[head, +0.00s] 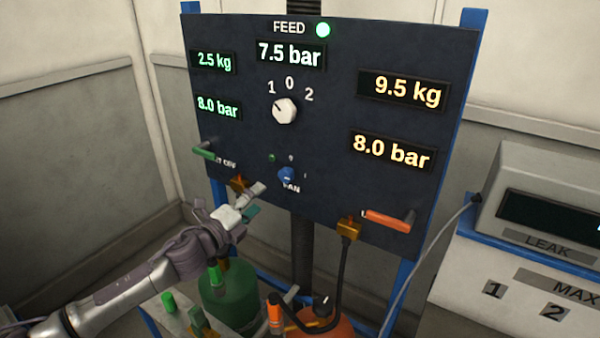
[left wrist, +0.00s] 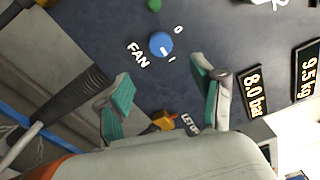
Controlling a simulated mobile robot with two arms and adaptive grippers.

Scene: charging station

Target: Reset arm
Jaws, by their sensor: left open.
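My left arm comes in from the lower left in the head view. Its gripper (head: 254,201) is in front of the lower left part of the dark panel (head: 330,150), near the blue FAN knob (head: 286,174). The gripper is open, with nothing visible between its teal-padded fingers. In the left wrist view the open fingers (left wrist: 164,88) face the panel. The FAN knob (left wrist: 161,44) shows beyond them, and an orange connector (left wrist: 164,121) shows lower between them. I cannot tell whether a finger touches the panel. My right gripper is not in view.
The panel carries a white selector knob (head: 285,110), a green handle (head: 204,152) and an orange handle (head: 389,220). A green cylinder (head: 230,295) and an orange cylinder (head: 335,327) stand below. A black hose (head: 341,280) hangs from the right connector. A LEAK unit (head: 540,190) stands right.

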